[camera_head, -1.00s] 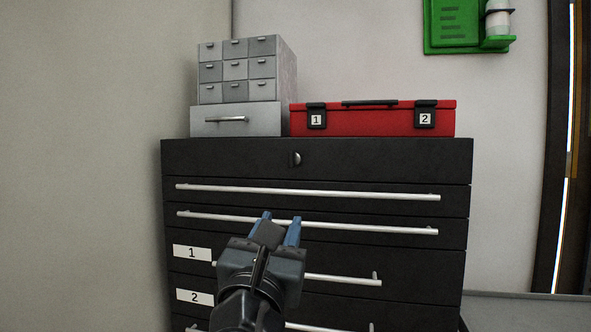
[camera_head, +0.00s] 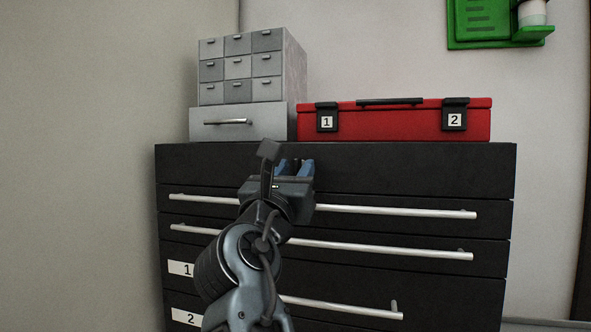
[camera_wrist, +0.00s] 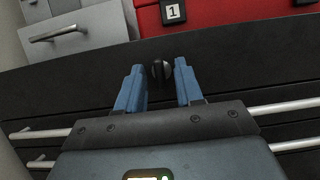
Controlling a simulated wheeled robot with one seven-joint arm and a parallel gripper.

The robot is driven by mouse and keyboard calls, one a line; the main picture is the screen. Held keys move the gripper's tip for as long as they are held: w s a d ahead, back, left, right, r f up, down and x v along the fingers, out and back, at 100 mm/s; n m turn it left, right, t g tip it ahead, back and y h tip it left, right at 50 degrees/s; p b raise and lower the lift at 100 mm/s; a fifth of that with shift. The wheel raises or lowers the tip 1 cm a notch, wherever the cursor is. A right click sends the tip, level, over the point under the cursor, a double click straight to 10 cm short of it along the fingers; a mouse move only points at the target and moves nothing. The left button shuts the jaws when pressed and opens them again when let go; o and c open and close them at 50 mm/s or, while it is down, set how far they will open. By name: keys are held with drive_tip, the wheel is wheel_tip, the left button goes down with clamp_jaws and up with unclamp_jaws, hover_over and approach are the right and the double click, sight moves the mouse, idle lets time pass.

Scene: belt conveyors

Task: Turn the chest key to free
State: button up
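The chest is a black drawer cabinet (camera_head: 420,172) with long silver handles. Its key (camera_wrist: 162,70) is a small dark knob with a lighter edge on the top black panel, seen in the wrist view between and just beyond my fingertips. In the head view the key is hidden behind my gripper (camera_head: 295,165). My gripper (camera_wrist: 160,72) is open, with its two blue fingers on either side of the key in the picture. I cannot tell whether the fingers touch it.
A grey small-drawer unit (camera_head: 240,68) and a red toolbox (camera_head: 390,121) with latches labelled 1 and 2 stand on the cabinet top. A silver drawer handle (camera_head: 400,211) sticks out below my gripper. A green holder (camera_head: 485,22) hangs on the wall at right.

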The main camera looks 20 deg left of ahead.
drive_tip(key=shift+w+r, duration=0.15)
drive_tip(key=shift+w, duration=0.25)
drive_tip(key=shift+c, duration=0.3)
clamp_jaws()
